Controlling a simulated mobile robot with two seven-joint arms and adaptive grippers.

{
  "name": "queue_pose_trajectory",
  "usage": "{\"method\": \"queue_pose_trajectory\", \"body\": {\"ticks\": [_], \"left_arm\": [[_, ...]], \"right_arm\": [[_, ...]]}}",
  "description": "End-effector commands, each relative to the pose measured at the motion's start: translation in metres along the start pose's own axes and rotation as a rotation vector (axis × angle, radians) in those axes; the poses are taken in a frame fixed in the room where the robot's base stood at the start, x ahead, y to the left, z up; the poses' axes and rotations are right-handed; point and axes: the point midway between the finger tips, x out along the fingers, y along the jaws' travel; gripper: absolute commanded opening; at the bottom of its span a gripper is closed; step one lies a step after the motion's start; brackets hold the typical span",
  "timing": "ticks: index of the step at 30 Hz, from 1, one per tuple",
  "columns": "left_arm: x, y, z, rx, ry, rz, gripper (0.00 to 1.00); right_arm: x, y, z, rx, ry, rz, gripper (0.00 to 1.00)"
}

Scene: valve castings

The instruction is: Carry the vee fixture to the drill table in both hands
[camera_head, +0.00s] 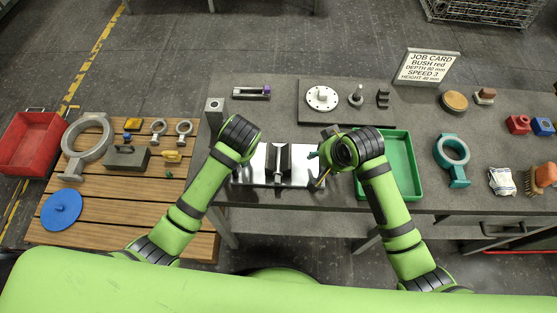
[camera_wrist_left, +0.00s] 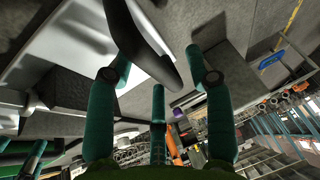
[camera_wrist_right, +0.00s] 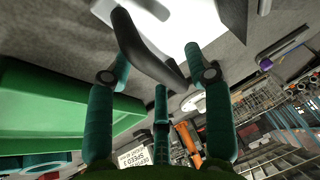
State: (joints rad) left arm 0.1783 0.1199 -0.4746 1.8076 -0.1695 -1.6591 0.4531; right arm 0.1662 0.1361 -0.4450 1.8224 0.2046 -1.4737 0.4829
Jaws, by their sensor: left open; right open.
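The vee fixture (camera_head: 254,167) is a bright metal plate with dark blocks on top, lying on the grey workbench near its front edge. My left gripper (camera_wrist_left: 160,68) is open at its left end, mostly hidden by my own wrist in the head view. In the left wrist view a dark curved handle (camera_wrist_left: 140,42) lies between the spread fingers. My right gripper (camera_head: 320,167) is open at the fixture's right end. The right wrist view shows a similar dark handle (camera_wrist_right: 145,48) between its spread fingers (camera_wrist_right: 160,70). I cannot make out a drill table.
A green tray (camera_head: 414,170) stands right of the fixture, close to my right arm. A dark board (camera_head: 310,120) with parts lies behind. A teal ring (camera_head: 461,172) and job card (camera_head: 428,67) are further right. A slatted wooden table (camera_head: 95,232) with castings stands left.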

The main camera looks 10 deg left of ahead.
Motion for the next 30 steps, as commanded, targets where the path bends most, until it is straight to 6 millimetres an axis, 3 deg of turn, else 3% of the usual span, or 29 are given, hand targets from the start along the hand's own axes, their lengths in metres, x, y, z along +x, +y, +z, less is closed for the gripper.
{"method": "queue_pose_trajectory", "body": {"ticks": [11, 12, 15, 16, 30], "left_arm": [[0.0071, -0.0003, -0.0003, 0.000, 0.001, 0.000, 0.53], [0.0071, -0.0002, -0.0003, 0.000, 0.001, 0.000, 0.45], [0.0070, -0.0002, -0.0003, 0.000, 0.001, 0.000, 0.05], [0.0070, -0.0002, -0.0003, 0.000, 0.001, 0.000, 0.00], [0.0030, -0.0010, -0.0046, -0.003, 0.011, 0.000, 0.00]], "right_arm": [[0.0071, 0.0000, -0.0001, -0.001, 0.001, 0.000, 0.53], [0.0071, 0.0000, -0.0001, -0.001, 0.001, 0.000, 0.45], [0.0070, 0.0000, -0.0001, -0.001, 0.001, 0.000, 0.05], [0.0070, 0.0000, -0.0001, -0.001, 0.001, 0.000, 0.00], [0.0026, -0.0021, -0.0045, -0.003, 0.011, -0.004, 0.00]]}}
